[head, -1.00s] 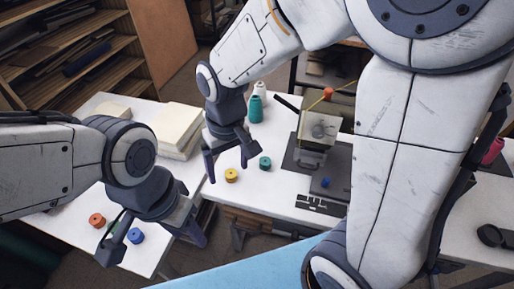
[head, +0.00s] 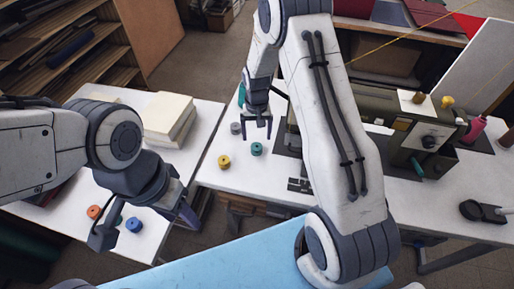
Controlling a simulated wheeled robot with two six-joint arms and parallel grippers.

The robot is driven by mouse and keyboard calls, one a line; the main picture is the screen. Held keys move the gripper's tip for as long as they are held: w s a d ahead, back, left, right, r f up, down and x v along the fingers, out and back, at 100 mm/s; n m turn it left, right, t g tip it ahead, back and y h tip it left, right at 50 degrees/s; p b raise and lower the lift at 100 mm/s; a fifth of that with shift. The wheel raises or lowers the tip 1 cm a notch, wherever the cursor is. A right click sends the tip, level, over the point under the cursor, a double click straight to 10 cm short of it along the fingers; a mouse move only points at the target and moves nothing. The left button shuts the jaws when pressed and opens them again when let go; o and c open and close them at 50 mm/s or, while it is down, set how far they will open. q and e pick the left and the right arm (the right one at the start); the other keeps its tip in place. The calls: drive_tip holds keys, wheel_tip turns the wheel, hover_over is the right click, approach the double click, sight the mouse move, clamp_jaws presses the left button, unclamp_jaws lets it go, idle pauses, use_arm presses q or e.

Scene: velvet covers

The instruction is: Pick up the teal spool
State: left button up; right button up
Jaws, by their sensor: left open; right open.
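The teal spool (head: 256,149) stands on the white table, to the right of a yellow spool (head: 224,161) and in front of a grey spool (head: 235,128). My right gripper (head: 256,136) is open and points down, its fingertips just behind or above the teal spool in the picture. Nothing is between its fingers, and I cannot tell its exact height. My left gripper (head: 145,228) is open over the left table, near a blue spool (head: 134,225) and an orange spool (head: 93,211). A green spool there is mostly hidden by its finger.
A sewing machine (head: 438,118) stands to the right, partly behind my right arm. A teal cone (head: 241,95) is partly hidden behind my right gripper. A cream stack (head: 168,117) lies on the left table. The tabletop around the yellow spool is clear.

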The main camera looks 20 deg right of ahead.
sight(257, 147)
drive_tip(key=f+p, duration=0.1)
drive_tip(key=f, duration=0.3)
drive_tip(key=shift+s+f, duration=0.15)
drive_tip(key=shift+s, duration=0.05)
drive_tip(key=shift+f+p, duration=0.3)
drive_tip(key=shift+f, duration=0.2)
clamp_jaws()
